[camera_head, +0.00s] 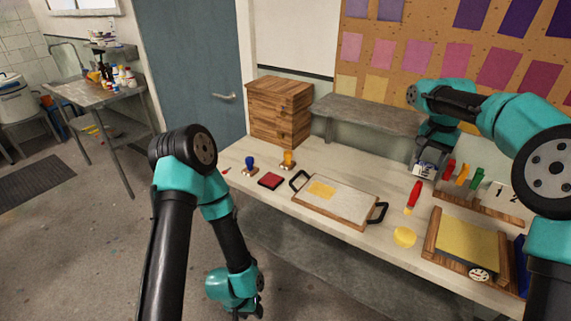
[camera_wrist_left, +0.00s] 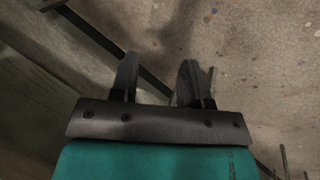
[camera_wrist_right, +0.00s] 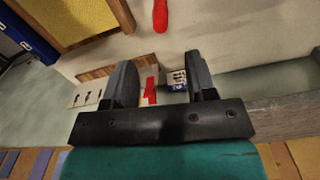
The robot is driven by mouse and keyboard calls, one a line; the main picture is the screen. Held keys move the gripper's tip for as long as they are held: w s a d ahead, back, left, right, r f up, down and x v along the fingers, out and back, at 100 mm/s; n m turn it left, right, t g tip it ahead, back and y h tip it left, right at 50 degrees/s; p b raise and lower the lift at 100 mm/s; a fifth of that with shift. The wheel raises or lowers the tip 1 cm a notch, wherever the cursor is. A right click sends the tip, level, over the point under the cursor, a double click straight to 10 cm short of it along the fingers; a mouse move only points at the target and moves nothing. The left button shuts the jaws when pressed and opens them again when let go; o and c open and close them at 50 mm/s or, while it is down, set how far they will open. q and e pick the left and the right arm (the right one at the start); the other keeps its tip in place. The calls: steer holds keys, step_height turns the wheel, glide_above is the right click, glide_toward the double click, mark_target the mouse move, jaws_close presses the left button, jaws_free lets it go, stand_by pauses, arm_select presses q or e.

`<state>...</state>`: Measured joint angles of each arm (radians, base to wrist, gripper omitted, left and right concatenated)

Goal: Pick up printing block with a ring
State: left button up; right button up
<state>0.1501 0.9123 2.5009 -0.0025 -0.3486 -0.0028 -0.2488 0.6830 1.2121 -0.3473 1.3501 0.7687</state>
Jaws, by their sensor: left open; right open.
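Two printing blocks with upright handles stand on the table's left part: one with a blue handle (camera_head: 249,162) and one with a yellow handle (camera_head: 288,158). Their undersides are hidden, so I cannot tell which bears a ring. My left gripper (camera_head: 248,313) hangs low in front of the table, open and empty; the left wrist view shows only floor and table frame beyond its fingers (camera_wrist_left: 156,82). My right gripper (camera_head: 427,158) is open over the back right of the table. In the right wrist view, a small white and blue item (camera_wrist_right: 177,80) shows between its fingers, apparently not gripped.
A red-handled tool (camera_head: 413,195), a yellow round piece (camera_head: 404,237) and a wood-framed yellow board (camera_head: 466,240) are to the right. A wooden box (camera_head: 280,111) and grey shelf (camera_head: 365,113) stand behind.

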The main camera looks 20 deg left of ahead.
stand_by(0.3)
arm_select(q)
steer(key=o, duration=0.5)
steer(key=shift+c, duration=0.2)
